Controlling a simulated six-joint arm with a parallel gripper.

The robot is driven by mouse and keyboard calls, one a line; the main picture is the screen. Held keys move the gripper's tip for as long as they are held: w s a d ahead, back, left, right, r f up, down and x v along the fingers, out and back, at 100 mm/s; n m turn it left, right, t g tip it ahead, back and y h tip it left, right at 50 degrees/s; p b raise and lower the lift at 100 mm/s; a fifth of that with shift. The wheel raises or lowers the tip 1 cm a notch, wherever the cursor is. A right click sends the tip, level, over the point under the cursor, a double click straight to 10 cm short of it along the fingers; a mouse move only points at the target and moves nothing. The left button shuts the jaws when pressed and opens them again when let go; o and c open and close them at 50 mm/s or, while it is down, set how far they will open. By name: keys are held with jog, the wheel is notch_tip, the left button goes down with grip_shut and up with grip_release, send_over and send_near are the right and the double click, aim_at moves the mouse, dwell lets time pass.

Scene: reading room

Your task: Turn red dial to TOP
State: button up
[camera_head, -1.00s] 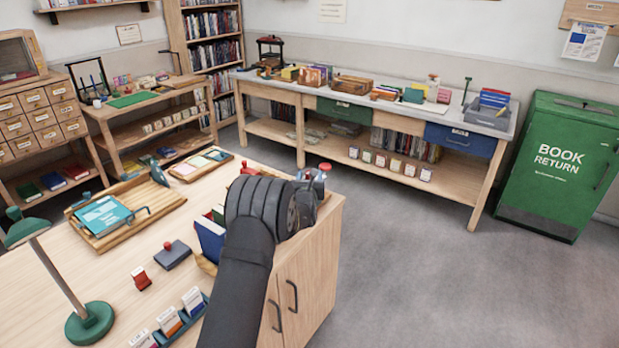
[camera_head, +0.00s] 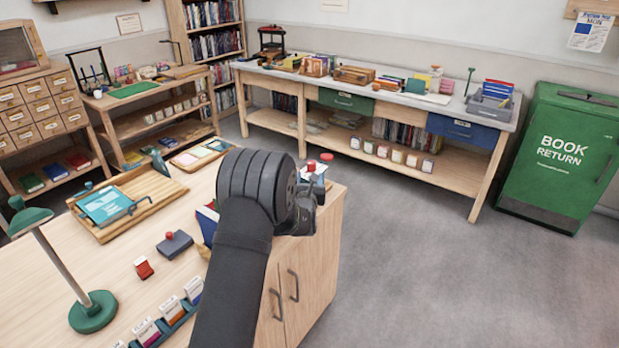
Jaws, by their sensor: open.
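My gripper (camera_head: 311,208) is at the dark end of my arm, over the right end of the wooden desk (camera_head: 110,262). My wrist hides most of it, and its fingertips are hard to make out; it is open. Just behind it are a small red knob-like piece (camera_head: 311,166) and a second small red piece (camera_head: 327,157), near the desk's far right corner. Either may be the red dial; I cannot tell which. No TOP mark or pointer is readable. I see nothing held, and a gap shows between the gripper and the red pieces.
Grey floor (camera_head: 400,260) is free to the right. A green book-return bin (camera_head: 560,160) stands beyond.

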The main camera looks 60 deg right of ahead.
jog(key=shift+c, duration=0.2)
jog(key=m, duration=3.5)
send_near(311, 165)
jog(key=shift+m+t, duration=0.3)
jog(key=x, duration=1.1)
jog(key=shift+d+f, duration=0.2)
jog(key=shift+d, duration=0.1)
jog(key=shift+c, duration=0.2)
